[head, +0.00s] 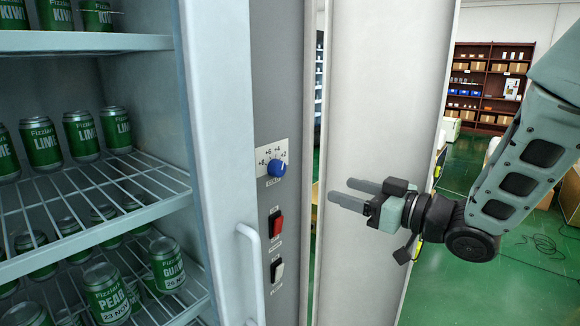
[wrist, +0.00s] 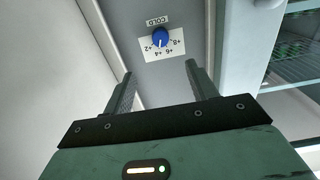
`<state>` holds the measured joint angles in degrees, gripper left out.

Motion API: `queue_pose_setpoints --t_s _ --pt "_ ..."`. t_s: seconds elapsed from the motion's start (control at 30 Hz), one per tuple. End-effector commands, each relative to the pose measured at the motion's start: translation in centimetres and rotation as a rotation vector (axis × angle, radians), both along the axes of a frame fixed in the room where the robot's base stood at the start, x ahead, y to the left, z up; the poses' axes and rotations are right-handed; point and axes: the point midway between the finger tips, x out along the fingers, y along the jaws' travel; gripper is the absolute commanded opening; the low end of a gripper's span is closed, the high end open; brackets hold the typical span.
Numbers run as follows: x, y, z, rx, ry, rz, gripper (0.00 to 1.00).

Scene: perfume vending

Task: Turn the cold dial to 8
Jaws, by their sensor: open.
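The cold dial (head: 277,168) is a blue round knob on a white plate, on the grey strip beside the fridge door. Its plate carries +8, +6, +4 and +2 marks. In the wrist view, the dial (wrist: 160,38) appears upside down, with a light pointer line toward the middle marks; the exact setting is hard to read. My gripper (head: 340,190) is open and empty, to the right of the dial and apart from it. In the wrist view, the fingers of my gripper (wrist: 159,70) point toward the panel, with the dial beyond and between their tips.
A red switch (head: 276,222) and a white switch (head: 277,270) sit below the dial. The fridge door's handle (head: 252,262) sticks out to their left. Shelves with green cans (head: 81,134) are at far left. A pale panel (head: 380,110) stands behind my gripper.

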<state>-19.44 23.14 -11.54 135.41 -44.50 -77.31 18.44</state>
Motion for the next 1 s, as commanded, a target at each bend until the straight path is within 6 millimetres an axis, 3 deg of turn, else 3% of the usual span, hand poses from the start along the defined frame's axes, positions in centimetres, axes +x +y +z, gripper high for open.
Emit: queue_pose_setpoints --t_s 0.6,0.8,1.0 --pt "7.6 9.9 0.3 -0.002 0.000 0.001 0.57" --pt "9.2 12.0 0.2 -0.002 0.000 -0.001 0.57" --pt "9.9 12.7 0.0 -0.002 0.000 -0.002 0.57"
